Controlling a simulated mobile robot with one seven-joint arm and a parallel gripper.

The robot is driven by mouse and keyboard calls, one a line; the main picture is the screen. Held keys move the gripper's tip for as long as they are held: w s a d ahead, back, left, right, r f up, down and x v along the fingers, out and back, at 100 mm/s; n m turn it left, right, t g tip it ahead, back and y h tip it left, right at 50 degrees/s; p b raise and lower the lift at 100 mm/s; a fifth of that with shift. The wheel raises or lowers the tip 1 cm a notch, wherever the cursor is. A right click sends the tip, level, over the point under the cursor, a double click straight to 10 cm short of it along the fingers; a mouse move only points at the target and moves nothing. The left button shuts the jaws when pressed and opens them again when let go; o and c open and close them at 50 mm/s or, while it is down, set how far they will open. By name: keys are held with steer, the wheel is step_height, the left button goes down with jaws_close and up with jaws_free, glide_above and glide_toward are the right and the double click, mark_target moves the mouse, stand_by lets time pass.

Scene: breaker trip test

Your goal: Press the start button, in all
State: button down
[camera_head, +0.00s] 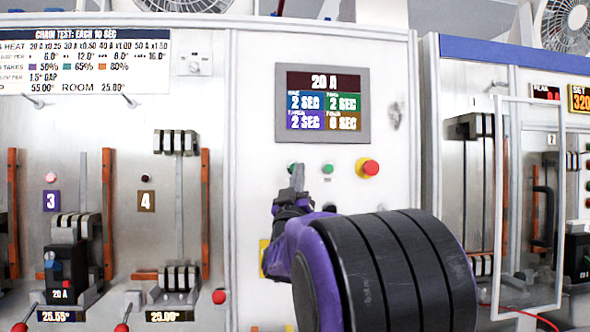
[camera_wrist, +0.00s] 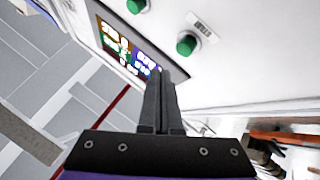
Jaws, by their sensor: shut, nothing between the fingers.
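Two green buttons sit on the white panel below the display, a left one (camera_head: 293,167) and a right one (camera_head: 327,169). Their labels are too small to read, so I cannot tell which is the start button. My gripper (camera_head: 298,172) is shut and empty, its fingertips raised in front of the panel by the left green button and partly covering it. In the wrist view the shut fingers (camera_wrist: 160,75) point toward the panel, with one green button (camera_wrist: 187,43) just beyond the tips and another (camera_wrist: 137,5) at the top edge. Contact is not clear.
The display (camera_head: 323,104) reads 20 A with several SEC values. A red mushroom button (camera_head: 367,168) on a yellow base sits right of the green ones. Breaker bays 3 (camera_head: 52,200) and 4 (camera_head: 146,200) are at left. A clear framed door (camera_head: 528,102) stands at right.

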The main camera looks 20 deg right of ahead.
steer(key=shift+s+a, duration=0.25)
steer(key=shift+s, duration=1)
steer(key=shift+s+r, duration=0.1)
